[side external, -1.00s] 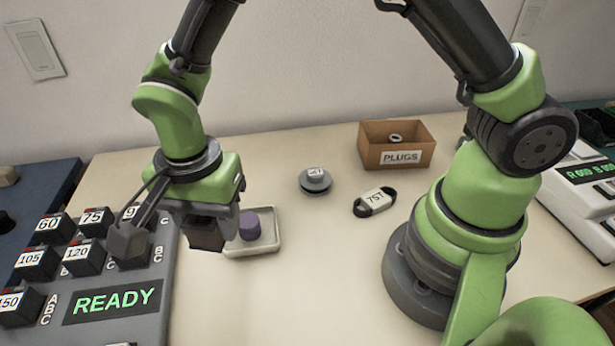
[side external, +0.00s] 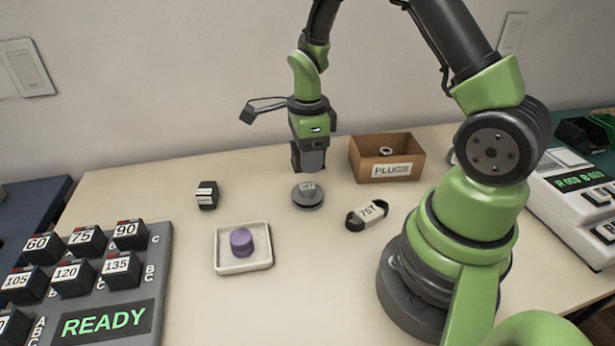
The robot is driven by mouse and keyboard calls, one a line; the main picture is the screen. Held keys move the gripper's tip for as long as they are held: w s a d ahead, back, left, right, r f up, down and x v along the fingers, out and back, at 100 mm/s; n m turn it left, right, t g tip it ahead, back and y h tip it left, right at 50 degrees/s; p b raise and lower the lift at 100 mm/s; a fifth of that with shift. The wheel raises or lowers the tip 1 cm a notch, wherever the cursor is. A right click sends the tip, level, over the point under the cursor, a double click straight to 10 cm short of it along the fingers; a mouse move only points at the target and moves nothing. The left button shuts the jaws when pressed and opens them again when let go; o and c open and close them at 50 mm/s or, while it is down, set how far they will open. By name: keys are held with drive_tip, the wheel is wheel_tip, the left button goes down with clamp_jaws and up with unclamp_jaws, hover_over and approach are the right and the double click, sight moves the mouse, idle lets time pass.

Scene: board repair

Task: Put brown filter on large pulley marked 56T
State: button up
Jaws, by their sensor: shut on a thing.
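The large pulley (side external: 307,197) is a grey stepped disc lying flat on the table, with a small white label on top that I cannot read clearly. My gripper (side external: 309,168) is just above and slightly behind it in the picture, pointing down. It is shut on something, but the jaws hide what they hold. I cannot make out a brown filter anywhere in view. A purple cylinder (side external: 241,242) stands in a shallow white tray (side external: 262,265) to the front left of the pulley.
A cardboard box labelled PLUGS (side external: 387,160) stands right of my gripper. A small black block (side external: 207,195) sits to the left. A READY panel (side external: 105,322) with numbered blocks is front left. Bare table lies between them.

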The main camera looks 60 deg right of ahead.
sight(307, 186)
drive_tip(key=shift+f, duration=2.6)
drive_tip(key=shift+f, duration=0.1)
drive_tip(key=o, duration=0.9)
